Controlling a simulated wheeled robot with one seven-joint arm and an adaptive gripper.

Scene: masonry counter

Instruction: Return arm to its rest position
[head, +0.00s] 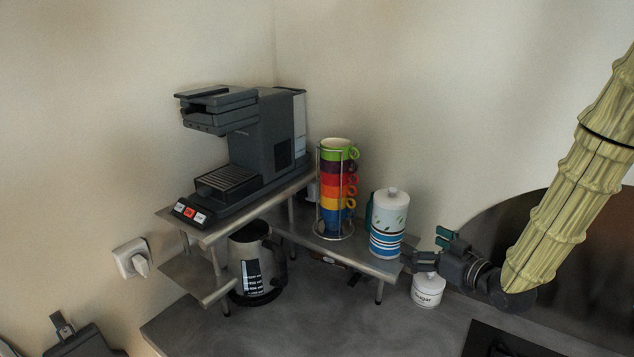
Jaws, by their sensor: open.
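My arm (575,190) comes in from the right edge and reaches down and left over the counter. My gripper (432,249) is open at its end, with greenish fingertips pointing left. It is beside the right side of a white jug with a lid and blue stripes (386,228), and the picture does not show whether they touch. No object shows between the fingers. A white sugar pot (428,290) stands on the counter just below the gripper.
A metal corner shelf (330,245) holds a coffee machine (250,150), a rack of coloured mugs (337,185) and the jug. A kettle (256,268) stands under it. A plug sits in a wall socket (132,258). The front of the counter (310,325) is clear.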

